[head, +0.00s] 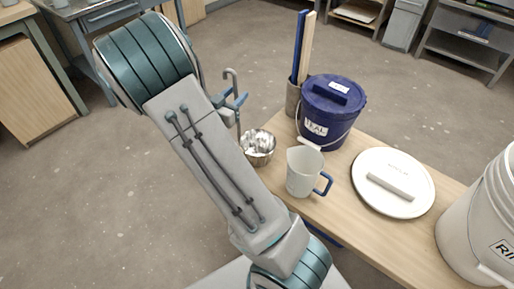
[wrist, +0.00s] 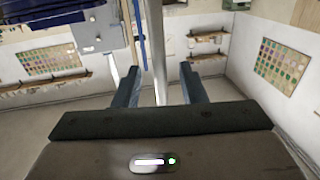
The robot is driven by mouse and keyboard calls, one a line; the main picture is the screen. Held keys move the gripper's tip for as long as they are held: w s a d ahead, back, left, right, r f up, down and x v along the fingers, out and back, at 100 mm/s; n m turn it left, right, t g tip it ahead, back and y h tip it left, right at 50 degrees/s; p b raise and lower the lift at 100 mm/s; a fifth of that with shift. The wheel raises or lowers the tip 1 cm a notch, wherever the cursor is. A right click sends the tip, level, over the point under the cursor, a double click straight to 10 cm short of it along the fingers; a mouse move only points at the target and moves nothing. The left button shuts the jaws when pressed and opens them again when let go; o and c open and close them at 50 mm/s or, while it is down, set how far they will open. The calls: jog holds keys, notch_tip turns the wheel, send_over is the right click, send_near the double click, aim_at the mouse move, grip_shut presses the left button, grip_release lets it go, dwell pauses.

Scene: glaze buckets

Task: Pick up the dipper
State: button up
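The dipper is a shiny metal bowl (head: 258,150) with a tall thin handle (head: 231,80) that hooks over at the top. The bowl is at the table's left edge beside the white jug; part of its lower handle is hard to make out. My gripper (head: 235,103) is at the upper handle, below the hook, with its blue fingers spread. In the wrist view the grey handle (wrist: 157,50) stands upright between my two open fingers (wrist: 160,90), with a gap on each side.
A white jug (head: 301,171), a blue lidded bucket labelled TEAL (head: 325,125), a pot of sticks (head: 292,100), a white lid (head: 410,200) and a large white bucket (head: 480,225) crowd the wooden table (head: 345,215). Open floor lies left of it.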

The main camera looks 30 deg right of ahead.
jog(key=shift+x, duration=1.55)
grip_shut()
